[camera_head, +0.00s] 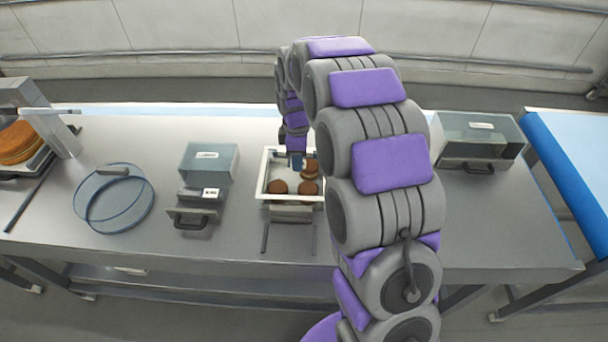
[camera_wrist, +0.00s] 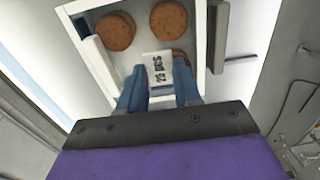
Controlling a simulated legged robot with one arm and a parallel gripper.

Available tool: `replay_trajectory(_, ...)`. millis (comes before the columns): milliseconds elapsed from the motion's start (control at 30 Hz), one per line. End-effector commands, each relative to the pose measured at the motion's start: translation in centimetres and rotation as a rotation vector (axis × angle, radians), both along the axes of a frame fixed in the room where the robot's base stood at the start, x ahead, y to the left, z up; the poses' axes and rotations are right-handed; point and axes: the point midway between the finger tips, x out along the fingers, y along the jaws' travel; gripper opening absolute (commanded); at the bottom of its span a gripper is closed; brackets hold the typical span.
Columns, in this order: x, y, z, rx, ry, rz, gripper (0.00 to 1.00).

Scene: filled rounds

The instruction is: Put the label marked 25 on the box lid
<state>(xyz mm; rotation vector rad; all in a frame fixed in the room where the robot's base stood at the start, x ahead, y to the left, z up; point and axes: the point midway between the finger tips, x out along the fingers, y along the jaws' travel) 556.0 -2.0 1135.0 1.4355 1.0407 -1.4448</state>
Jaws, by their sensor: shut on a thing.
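My gripper (camera_head: 296,160) is shut on a small white label (camera_wrist: 158,68) with dark print; the print is rotated in the wrist view and seems to start with 25. The blue fingers hold it above an open white box (camera_head: 264,178). Several brown rounds (camera_wrist: 168,19) lie inside, in the wrist view at its left and right, one partly behind the label. The box also shows in the wrist view (camera_wrist: 80,6). I cannot tell which part is the box lid; no lid covers the box.
Left of the box stand a clear bin (camera_head: 208,165) and a small dispenser with a label (camera_head: 211,193). A round clear sieve (camera_head: 114,200) and a stack of rounds (camera_head: 18,141) lie farther left. A clear case (camera_head: 480,138) stands right of my arm. The front right tabletop is clear.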

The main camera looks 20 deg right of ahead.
Motion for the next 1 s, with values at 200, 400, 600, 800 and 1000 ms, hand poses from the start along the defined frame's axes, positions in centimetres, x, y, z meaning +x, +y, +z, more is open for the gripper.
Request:
replay_trajectory(200,2.7,0.2,0.2,0.003,0.001,0.003,0.22)
replay_trajectory(400,3.4,0.3,0.2,0.004,-0.002,0.005,0.22)
replay_trajectory(600,3.3,0.3,-0.6,0.003,0.0,0.005,0.22)
replay_trajectory(800,3.3,0.2,-2.0,0.002,0.0,0.005,0.22)
replay_trajectory(1000,3.3,0.3,-3.7,0.002,-0.002,0.005,0.22)
